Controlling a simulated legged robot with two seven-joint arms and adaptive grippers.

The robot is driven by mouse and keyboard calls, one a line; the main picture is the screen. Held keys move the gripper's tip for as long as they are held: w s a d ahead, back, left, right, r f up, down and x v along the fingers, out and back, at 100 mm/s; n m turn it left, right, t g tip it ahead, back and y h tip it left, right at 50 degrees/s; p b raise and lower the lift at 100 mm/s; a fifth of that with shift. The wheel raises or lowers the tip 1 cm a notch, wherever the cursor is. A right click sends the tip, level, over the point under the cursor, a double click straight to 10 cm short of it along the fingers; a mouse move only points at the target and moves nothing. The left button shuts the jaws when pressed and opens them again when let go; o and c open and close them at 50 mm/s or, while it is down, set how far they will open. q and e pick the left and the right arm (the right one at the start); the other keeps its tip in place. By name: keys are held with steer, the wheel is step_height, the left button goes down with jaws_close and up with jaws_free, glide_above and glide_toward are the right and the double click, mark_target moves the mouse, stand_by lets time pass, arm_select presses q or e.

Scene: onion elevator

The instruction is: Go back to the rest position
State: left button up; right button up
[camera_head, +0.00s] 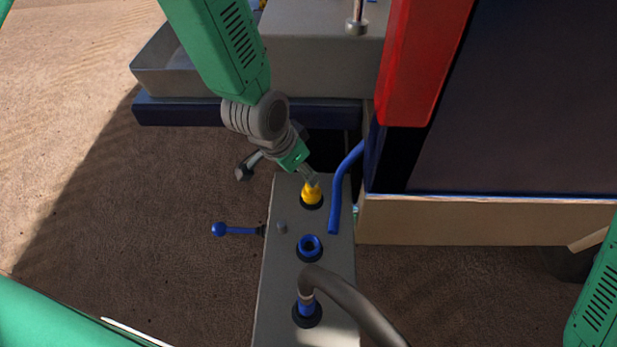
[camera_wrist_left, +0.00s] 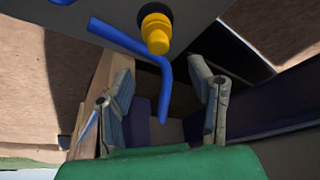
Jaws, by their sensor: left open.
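My left gripper (camera_head: 310,176) is just above the yellow knob (camera_head: 312,196) at the far end of the grey panel (camera_head: 280,270). In the left wrist view its two fingers (camera_wrist_left: 162,92) are spread apart with nothing held between them. The yellow knob (camera_wrist_left: 156,32) shows beyond the fingertips there, apart from both fingers. My right gripper is out of view; only a part of my right arm shows at the right edge.
The panel also carries a blue ring socket (camera_head: 310,247), a grey hose (camera_head: 345,292) on a blue fitting, and a blue side lever (camera_head: 235,230). A bent blue bar (camera_head: 345,190) stands close right of the yellow knob. A red post (camera_head: 420,65) rises at right. Open ground lies left.

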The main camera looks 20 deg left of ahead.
arm_select(q)
steer(key=shift+d+v, duration=0.35)
steer(key=shift+v, duration=1.6)
steer(key=s+a+f+n+g, duration=0.1)
steer(key=s+a+f, duration=0.3)
steer(key=s, duration=0.4)
steer(key=s+a+f+n+g+y, duration=0.1)
steer(key=s+a+f+n, duration=0.1)
steer(key=s+a+f, duration=0.2)
steer(key=s+a+f+n+g+y, duration=0.1)
steer(key=s+a+f, duration=0.3)
steer(key=s+f, duration=0.5)
steer(key=s+n, duration=0.1)
steer(key=s, duration=0.2)
steer(key=shift+s+f, duration=0.2)
steer(key=shift+w+a, duration=0.1)
steer(key=shift+w, duration=0.05)
